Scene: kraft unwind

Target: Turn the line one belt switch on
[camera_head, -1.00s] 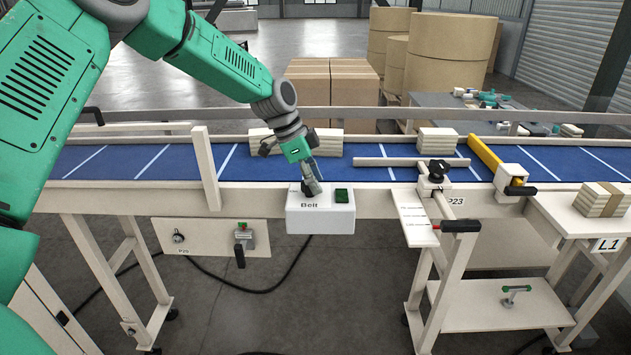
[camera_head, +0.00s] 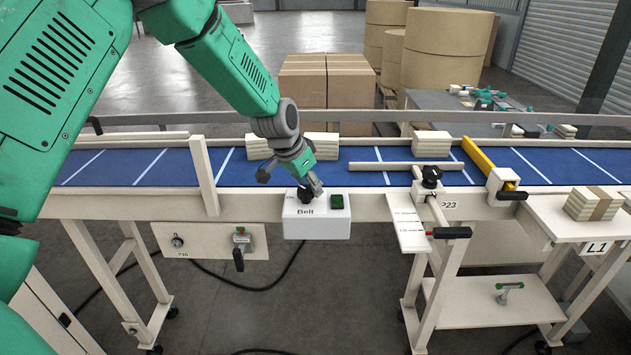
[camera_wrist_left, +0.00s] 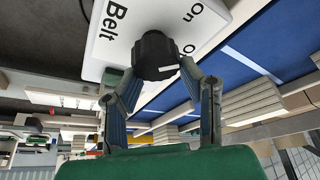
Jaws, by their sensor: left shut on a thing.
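The belt switch box (camera_head: 318,226) is a white box labelled "Belt" on the front rail of the conveyor. My left gripper (camera_head: 314,190) is at the knob. In the left wrist view its two fingers (camera_wrist_left: 157,82) close on the sides of the black knob (camera_wrist_left: 153,54). A white mark shows on the knob's lower right side. An "On" label and a second, partly hidden label stand beside the knob. My right gripper is not in view.
The blue belt (camera_head: 170,166) carries several pale stacks (camera_head: 321,146). A panel with a small switch (camera_head: 240,240) hangs left of the box. A black-handled lever (camera_head: 452,232) and yellow bar (camera_head: 482,160) stand right. Cardboard boxes (camera_head: 328,82) stand behind.

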